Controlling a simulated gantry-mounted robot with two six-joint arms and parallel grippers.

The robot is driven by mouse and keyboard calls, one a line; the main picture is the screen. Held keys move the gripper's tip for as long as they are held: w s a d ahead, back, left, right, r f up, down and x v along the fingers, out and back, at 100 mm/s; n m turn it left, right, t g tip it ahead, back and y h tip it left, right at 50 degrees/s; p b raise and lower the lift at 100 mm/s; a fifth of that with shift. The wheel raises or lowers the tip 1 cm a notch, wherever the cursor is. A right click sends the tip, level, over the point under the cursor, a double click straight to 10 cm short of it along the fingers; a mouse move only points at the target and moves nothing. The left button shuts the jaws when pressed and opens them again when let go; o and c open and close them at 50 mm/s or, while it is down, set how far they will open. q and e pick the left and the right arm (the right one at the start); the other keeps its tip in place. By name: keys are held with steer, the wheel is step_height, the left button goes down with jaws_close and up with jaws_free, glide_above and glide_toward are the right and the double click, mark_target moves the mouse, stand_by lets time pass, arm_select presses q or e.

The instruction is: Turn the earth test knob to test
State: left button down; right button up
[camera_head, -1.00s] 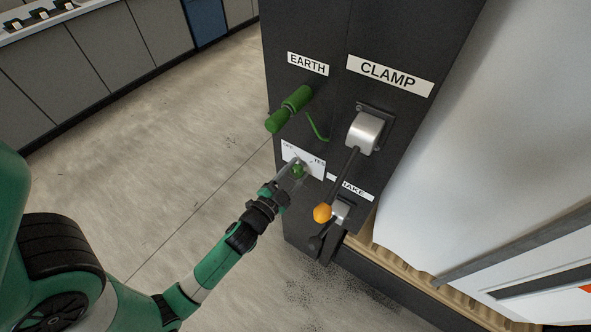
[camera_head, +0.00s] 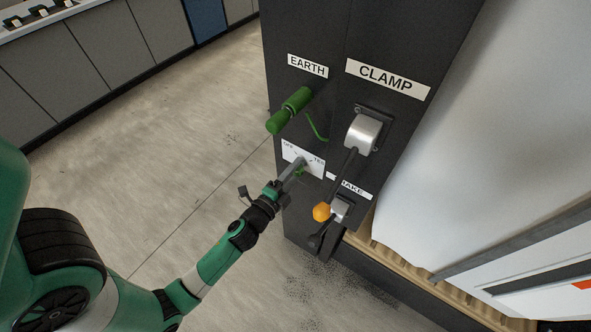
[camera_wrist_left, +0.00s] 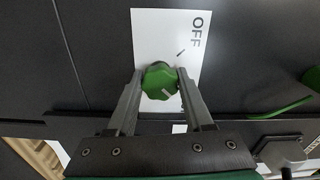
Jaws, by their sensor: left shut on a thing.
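The green earth test knob (camera_wrist_left: 159,82) sits on a white plate (camera_wrist_left: 147,35) whose OFF label shows in the left wrist view. My left gripper (camera_wrist_left: 159,76) is shut on the knob, one finger on each side. A short white line shows on the knob's face, off the OFF tick. In the head view my left gripper (camera_head: 298,167) reaches the plate (camera_head: 290,152) below the EARTH sign, and its fingers hide most of the knob. My right gripper is not in view.
A green earth handle (camera_head: 289,110) with a green cable stands out above the plate. The clamp lever with an orange ball (camera_head: 321,212) and a lower black-knobbed brake lever (camera_head: 316,242) are close on the right. Open floor (camera_head: 190,170) lies left.

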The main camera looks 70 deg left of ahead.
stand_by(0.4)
arm_select(q)
steer(key=shift+c, duration=1.5)
jaws_free()
steer(key=b+v, duration=0.4)
steer(key=v, duration=0.7)
steer(key=shift+s+d+b, duration=0.2)
steer(key=shift+s+b, duration=0.05)
steer(key=shift+b, duration=0.1)
